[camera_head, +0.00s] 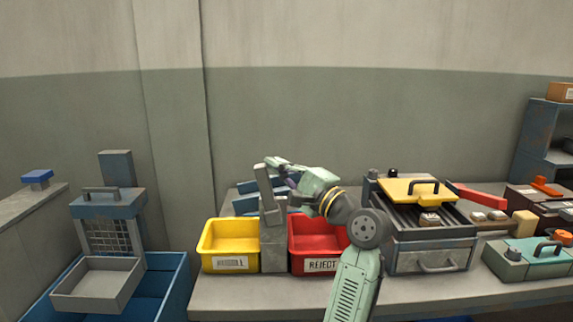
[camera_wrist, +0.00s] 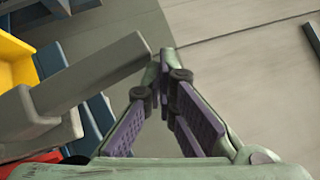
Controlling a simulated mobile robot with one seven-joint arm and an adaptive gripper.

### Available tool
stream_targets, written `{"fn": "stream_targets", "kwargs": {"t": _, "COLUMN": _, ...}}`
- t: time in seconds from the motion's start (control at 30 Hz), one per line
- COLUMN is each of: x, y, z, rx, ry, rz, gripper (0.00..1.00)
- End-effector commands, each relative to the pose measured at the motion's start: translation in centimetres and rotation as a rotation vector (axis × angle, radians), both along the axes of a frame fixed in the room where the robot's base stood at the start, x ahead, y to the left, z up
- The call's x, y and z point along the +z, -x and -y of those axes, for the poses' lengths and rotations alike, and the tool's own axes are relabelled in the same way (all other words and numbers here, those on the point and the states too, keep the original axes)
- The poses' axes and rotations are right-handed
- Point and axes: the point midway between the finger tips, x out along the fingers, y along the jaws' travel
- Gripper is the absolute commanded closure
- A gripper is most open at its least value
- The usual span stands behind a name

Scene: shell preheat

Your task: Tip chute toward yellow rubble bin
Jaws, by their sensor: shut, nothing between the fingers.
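The yellow bin (camera_head: 230,240) stands on the bench, left of the red bin labelled REJECT (camera_head: 320,264). A grey upright stand with a tilted bar (camera_head: 266,190) rises between them; blue-grey slats (camera_head: 247,186), perhaps the chute, show behind it, partly hidden. My gripper (camera_head: 277,163) is shut and empty near the bar's top. In the wrist view its purple-padded fingers (camera_wrist: 165,65) meet at the tips, just right of the grey bar's end (camera_wrist: 115,60). I cannot tell whether they touch it. The yellow bin (camera_wrist: 14,62) shows at that view's left edge.
Right of the red bin is a grill-like unit (camera_head: 430,245) with a yellow lid (camera_head: 408,190). A green case (camera_head: 530,260) and dark trays fill the bench's right. At left a grey tray (camera_head: 97,285) sits by a blue crate (camera_head: 165,290). The wall is behind.

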Motion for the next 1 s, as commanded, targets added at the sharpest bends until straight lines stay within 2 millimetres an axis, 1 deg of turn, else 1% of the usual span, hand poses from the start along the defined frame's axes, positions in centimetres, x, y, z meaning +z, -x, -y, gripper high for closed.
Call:
{"fn": "stream_targets", "kwargs": {"t": 0.03, "x": 0.2, "y": 0.0, "z": -0.8, "rx": 0.004, "ry": 0.001, "rz": 0.0, "gripper": 1.0}}
{"fn": "stream_targets", "kwargs": {"t": 0.1, "x": 0.2, "y": 0.0, "z": -1.5, "rx": 0.005, "ry": 0.001, "rz": 0.0, "gripper": 1.0}}
{"fn": "stream_targets", "kwargs": {"t": 0.4, "x": -0.1, "y": -0.1, "z": -3.5, "rx": 0.004, "ry": 0.001, "rz": 0.0, "gripper": 1.0}}
{"fn": "stream_targets", "kwargs": {"t": 0.6, "x": -0.3, "y": -0.1, "z": -4.1, "rx": 0.003, "ry": 0.001, "rz": 0.0, "gripper": 1.0}}
{"fn": "stream_targets", "kwargs": {"t": 1.0, "x": -0.3, "y": -0.1, "z": -4.2, "rx": 0.002, "ry": 0.001, "rz": -0.001, "gripper": 1.0}}
